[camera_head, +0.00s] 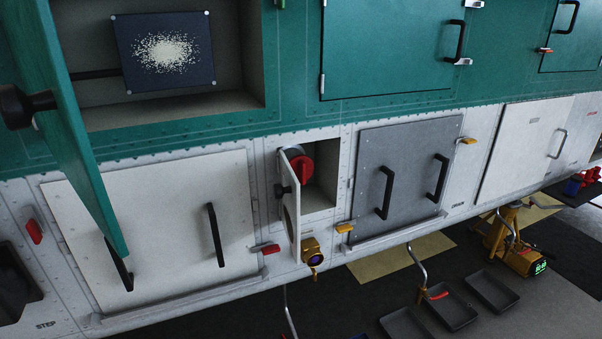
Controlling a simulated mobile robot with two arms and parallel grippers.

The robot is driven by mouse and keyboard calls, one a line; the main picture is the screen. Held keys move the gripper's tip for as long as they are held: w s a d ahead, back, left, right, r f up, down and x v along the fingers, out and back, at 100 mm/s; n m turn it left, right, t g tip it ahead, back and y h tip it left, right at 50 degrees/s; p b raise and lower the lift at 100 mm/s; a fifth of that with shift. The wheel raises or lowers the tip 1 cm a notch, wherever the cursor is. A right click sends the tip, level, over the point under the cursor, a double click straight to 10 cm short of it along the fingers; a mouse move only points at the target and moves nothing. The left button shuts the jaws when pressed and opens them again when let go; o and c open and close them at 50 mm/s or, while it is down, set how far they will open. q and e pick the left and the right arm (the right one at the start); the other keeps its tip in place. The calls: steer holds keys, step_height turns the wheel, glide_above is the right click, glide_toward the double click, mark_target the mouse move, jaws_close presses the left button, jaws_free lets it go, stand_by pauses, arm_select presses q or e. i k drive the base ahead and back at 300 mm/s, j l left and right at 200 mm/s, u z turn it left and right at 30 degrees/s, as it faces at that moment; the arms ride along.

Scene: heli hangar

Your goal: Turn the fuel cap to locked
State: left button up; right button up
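The fuel cap, a round red cap (301,168) with a dark part at its upper edge, sits inside a small open recess (322,190) in the white lower hull. The recess's narrow white door (291,208) stands open at its left and hides part of the cap's left side. I cannot tell from here whether the cap is at locked or unlocked. Neither of my grippers is in view.
A large green door (75,130) stands open at left, beside an upper bay with a speckled dark panel (165,52). A yellow fitting (312,252) sits below the recess. A grey hatch (402,175) is to its right. Trays (450,307) and a yellow stand (510,240) are on the floor.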

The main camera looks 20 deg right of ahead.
mark_target(303, 167)
steer(key=i+l, duration=0.15)
steer(key=l, duration=0.25)
steer(key=i+l, duration=0.1)
steer(key=l, duration=0.35)
steer(key=i+l, duration=0.15)
steer(key=l, duration=0.25)
steer(key=u, duration=0.05)
